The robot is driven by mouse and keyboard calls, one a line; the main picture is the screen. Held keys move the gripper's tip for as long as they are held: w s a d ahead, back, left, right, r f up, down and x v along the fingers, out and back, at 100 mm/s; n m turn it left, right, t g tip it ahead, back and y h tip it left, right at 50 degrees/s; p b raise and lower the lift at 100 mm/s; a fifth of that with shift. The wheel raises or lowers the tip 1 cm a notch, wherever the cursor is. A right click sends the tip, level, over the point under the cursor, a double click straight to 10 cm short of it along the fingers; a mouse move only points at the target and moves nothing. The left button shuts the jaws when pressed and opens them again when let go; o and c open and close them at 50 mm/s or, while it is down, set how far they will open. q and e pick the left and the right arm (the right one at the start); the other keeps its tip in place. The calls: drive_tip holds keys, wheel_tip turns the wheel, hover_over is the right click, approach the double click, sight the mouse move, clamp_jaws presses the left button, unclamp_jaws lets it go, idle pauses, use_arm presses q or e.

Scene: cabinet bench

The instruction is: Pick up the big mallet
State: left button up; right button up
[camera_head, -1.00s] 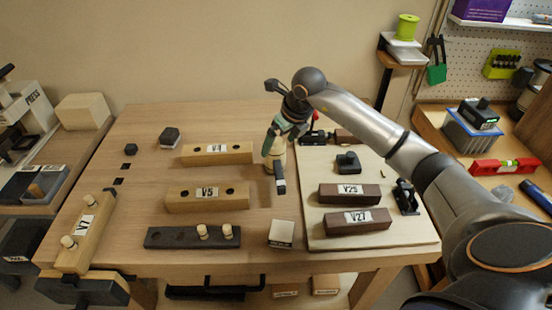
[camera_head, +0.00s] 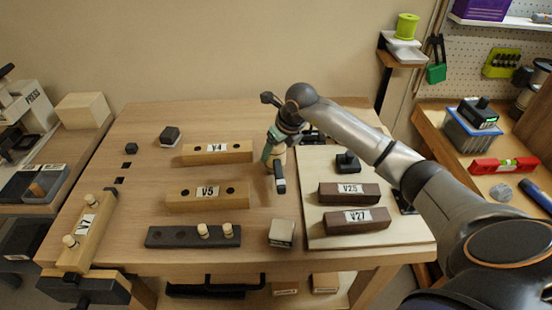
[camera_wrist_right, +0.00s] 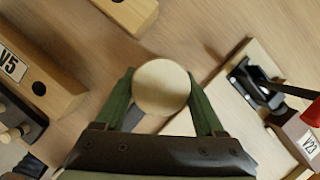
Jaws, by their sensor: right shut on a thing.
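My right gripper (camera_head: 275,168) points down over the bench, to the right of the V4 and V5 blocks. In the right wrist view its two green fingers (camera_wrist_right: 162,100) are closed on either side of a pale round wooden piece, which I take to be the big mallet (camera_wrist_right: 162,86). My left gripper is not in view.
Wooden blocks V4 (camera_head: 217,153) and V5 (camera_head: 206,196) lie to the left, with a dark block with pegs (camera_head: 180,238) in front. A pale board (camera_head: 413,235) at right carries dark blocks V25 (camera_head: 333,197) and V27 (camera_head: 343,220). A small box (camera_head: 281,233) stands near the front edge.

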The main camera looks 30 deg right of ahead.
drive_tip(key=c, duration=0.7)
drive_tip(key=shift+r, duration=0.15)
drive_tip(key=shift+w+r, duration=0.1)
drive_tip(key=shift+r, duration=0.4)
drive_tip(key=s+a+r+b, duration=0.1)
drive_tip(key=s+r+b, duration=0.1)
drive_tip(key=s+r, duration=0.9)
drive_tip(key=s, duration=0.3)
drive_tip(key=shift+a+r, duration=0.3)
drive_tip(key=shift+r, duration=0.1)
drive_tip(key=o, duration=0.9)
clamp_jaws()
